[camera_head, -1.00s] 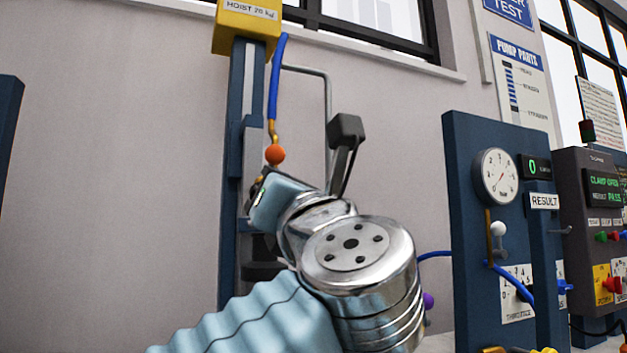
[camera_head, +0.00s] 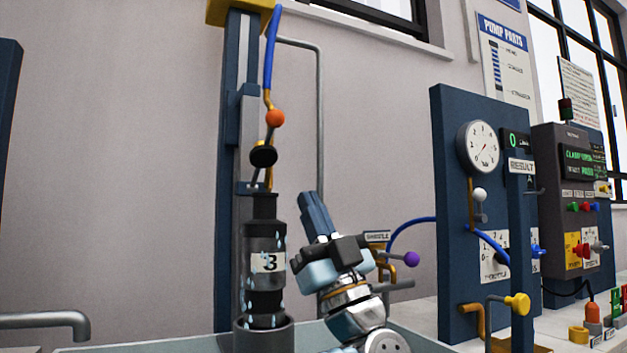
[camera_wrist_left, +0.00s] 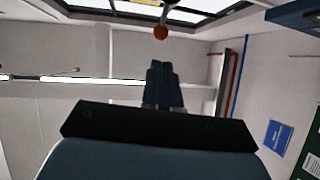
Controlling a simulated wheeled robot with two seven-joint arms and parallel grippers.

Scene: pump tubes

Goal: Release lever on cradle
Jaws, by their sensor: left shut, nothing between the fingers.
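My left gripper (camera_head: 312,205) points upward in the head view with its dark blue fingers together and nothing between them. The shut fingers also show in the wrist view (camera_wrist_left: 163,85). The gripper is just right of a dark tube marked 3 (camera_head: 265,262), which stands upright in a grey round holder (camera_head: 264,336). A purple-knobbed lever (camera_head: 411,259) on a small yellow labelled bracket (camera_head: 377,237) shows right of the gripper, apart from its fingertips. My wrist partly hides the bracket. I cannot tell which part is the cradle. My right gripper is out of view.
A hoist column (camera_head: 232,150) rises behind the tube, with an orange ball (camera_head: 275,118) on its hanging line. A blue gauge panel (camera_head: 450,200) and a control box (camera_head: 570,200) stand at right. A grey spout (camera_head: 45,320) is at lower left.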

